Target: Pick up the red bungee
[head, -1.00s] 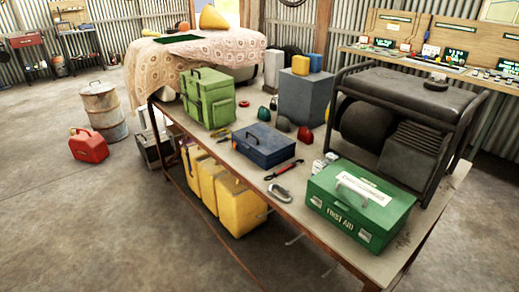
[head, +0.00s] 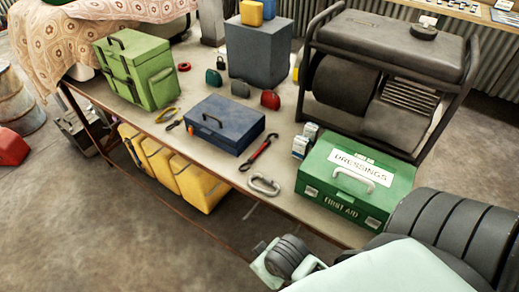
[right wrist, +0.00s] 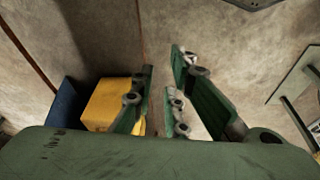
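The red bungee (head: 260,151), a short red strap with dark ends, lies on the workbench (head: 222,175) between a blue toolbox and a silver carabiner. Nothing covers it in the head view. In the right wrist view my right gripper (right wrist: 165,98) has its green fingers apart with nothing between them; the bungee does not show there. In the head view my right arm comes in at the lower right, in front of the bench's near edge and apart from the bungee. My left gripper is not in view.
The blue toolbox (head: 224,124) stands left of the bungee, the carabiner (head: 263,186) in front. A green first aid box (head: 352,190) and a generator frame (head: 385,75) stand to the right. Yellow containers (head: 170,170) are under the bench.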

